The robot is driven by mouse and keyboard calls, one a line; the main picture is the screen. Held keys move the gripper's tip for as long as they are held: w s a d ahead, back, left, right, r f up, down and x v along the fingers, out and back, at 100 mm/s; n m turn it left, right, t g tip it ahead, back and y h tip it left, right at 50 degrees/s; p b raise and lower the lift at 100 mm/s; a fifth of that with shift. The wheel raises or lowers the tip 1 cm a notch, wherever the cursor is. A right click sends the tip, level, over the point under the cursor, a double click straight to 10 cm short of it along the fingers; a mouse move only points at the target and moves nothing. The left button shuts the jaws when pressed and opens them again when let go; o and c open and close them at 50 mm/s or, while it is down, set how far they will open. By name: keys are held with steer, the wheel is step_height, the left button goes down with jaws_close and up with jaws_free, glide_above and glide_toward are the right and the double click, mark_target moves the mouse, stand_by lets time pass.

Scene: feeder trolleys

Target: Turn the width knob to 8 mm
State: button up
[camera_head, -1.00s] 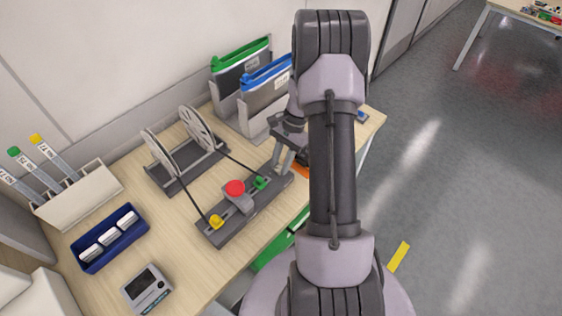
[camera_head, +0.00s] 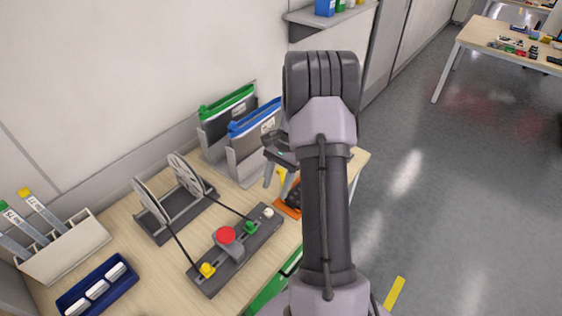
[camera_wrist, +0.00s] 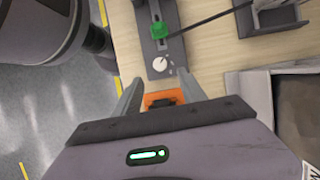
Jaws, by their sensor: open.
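The white width knob (camera_head: 267,212) sits at the right end of the dark grey feeder bar (camera_head: 209,284). In the wrist view the knob (camera_wrist: 160,64) shows a dark pointer mark, with small marks beside it too small to read. My gripper (camera_head: 278,184) is open and empty, above and behind the knob end of the bar. In the wrist view its two fingers (camera_wrist: 158,84) are spread, with the knob just beyond the tips, apart from them. The green clamp (camera_head: 250,228), red button (camera_head: 226,235) and yellow clamp (camera_head: 207,270) are on the same bar.
A reel stand (camera_head: 160,230) is behind the bar. Holders with a green-topped bag (camera_head: 228,103) and a blue-topped bag (camera_head: 254,120) stand at the back. An orange item (camera_wrist: 151,98) with a black part lies below my fingers. A blue tray (camera_head: 66,302) is at left.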

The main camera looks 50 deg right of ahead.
steer(key=p+v, duration=0.2)
steer(key=v, duration=0.7)
steer(key=shift+r, duration=0.2)
